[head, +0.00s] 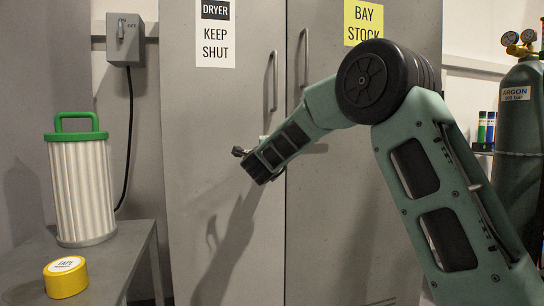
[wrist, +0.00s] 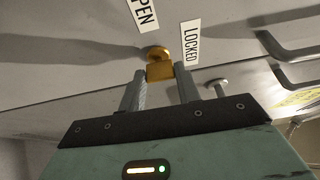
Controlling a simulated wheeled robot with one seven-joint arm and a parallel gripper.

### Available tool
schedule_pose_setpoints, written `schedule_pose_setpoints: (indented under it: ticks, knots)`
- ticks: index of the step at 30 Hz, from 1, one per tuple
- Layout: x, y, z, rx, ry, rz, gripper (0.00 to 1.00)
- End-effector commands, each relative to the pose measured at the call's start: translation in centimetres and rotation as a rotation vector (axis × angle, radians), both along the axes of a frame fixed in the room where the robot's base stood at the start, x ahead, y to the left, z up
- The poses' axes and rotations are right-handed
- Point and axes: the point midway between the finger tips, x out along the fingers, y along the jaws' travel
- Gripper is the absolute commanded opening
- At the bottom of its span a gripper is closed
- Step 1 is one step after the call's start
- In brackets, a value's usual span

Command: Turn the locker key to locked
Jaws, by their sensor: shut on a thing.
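The brass locker key (wrist: 160,71) sits in a round brass lock (wrist: 156,52) on the grey locker door. In the wrist view a white OPEN label (wrist: 147,14) is above the lock and a LOCKED label (wrist: 189,47) is to its right. I cannot tell which label the key points to. My gripper (wrist: 161,82) has its two grey fingers shut on the key's head. In the head view my gripper (head: 240,153) is at the left door, and the key and both labels cannot be made out.
Door handles (head: 273,80) stand out above my gripper. A small metal knob (wrist: 218,86) is right of my fingers in the wrist view. A bench (head: 120,262) at left holds a green-topped filter (head: 82,190) and yellow tape (head: 65,279). An argon cylinder (head: 518,130) stands at right.

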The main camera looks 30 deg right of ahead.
Motion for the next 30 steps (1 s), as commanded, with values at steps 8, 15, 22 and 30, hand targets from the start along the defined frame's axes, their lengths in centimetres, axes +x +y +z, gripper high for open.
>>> schedule_pose_setpoints:
  ticks: [8, 15, 22, 30]
  knots:
    - [0.0, -0.1, -0.1, 0.001, 0.001, -0.002, 0.49]
    - [0.0, -0.1, -0.1, -0.001, 0.001, -0.001, 0.55]
    - [-1.0, 0.8, 0.1, 0.000, 0.000, 0.001, 0.55]
    - [-5.5, 4.5, 0.2, -0.001, 0.001, 0.003, 0.55]
